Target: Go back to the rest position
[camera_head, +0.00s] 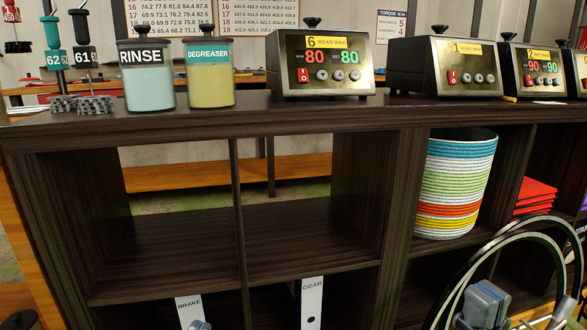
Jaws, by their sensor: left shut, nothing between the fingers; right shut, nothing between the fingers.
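My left gripper (200,325) barely shows at the bottom edge, in front of the white BRAKE binder (188,306); only its grey tip is in view, and it is shut and empty. My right gripper (485,303) is at the lower right, in front of the wheels (540,232). It is grey-blue, shut and holds nothing. Both grippers are low in the picture, below the top of the dark wooden shelf (300,115), and apart from the things on it.
The RINSE jar (148,90), DEGREASER jar (210,88) and several wax heaters (322,62) stand on the shelf top. Below are a striped round bin (458,185), red folded items (535,193) and a GEAR binder (312,300). The upper left compartments are empty.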

